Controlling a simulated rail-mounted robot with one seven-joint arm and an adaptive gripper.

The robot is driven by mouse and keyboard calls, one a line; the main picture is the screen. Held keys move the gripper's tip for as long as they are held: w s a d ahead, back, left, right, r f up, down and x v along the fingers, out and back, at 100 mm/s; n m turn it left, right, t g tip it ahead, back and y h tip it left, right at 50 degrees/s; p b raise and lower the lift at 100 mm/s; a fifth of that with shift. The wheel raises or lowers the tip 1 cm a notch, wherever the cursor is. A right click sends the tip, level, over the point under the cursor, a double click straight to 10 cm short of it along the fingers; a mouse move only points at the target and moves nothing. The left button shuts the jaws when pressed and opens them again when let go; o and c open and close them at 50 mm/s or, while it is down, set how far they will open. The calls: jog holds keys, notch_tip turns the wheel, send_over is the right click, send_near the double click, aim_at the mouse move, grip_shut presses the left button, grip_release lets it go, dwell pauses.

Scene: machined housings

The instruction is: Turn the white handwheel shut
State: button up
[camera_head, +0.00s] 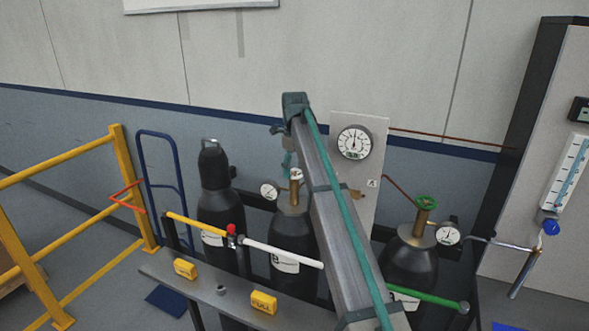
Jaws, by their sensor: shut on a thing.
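The white handwheel (296,175) tops the brass valve of the middle dark cylinder (291,232), left of my arm. My gripper (291,168) comes down from the far end of my arm and is shut on the handwheel. It is small in the view, and my arm hides part of the cylinder's right side. The fingertips' exact grip on the rim is hard to make out. A small round gauge (269,190) sits to the left of the valve.
A green handwheel (426,202) tops the right cylinder (410,260). A capped cylinder (214,185) stands at left. A gauge panel (371,185) stands behind. A grey shelf (210,292) with yellow blocks and a yellow railing (70,155) are in front and left.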

aim_at(295, 172)
jog(key=o, duration=1.1)
jog(key=shift+o, duration=0.2)
jog(key=shift+r, duration=0.1)
notch_tip(295, 172, up, 12)
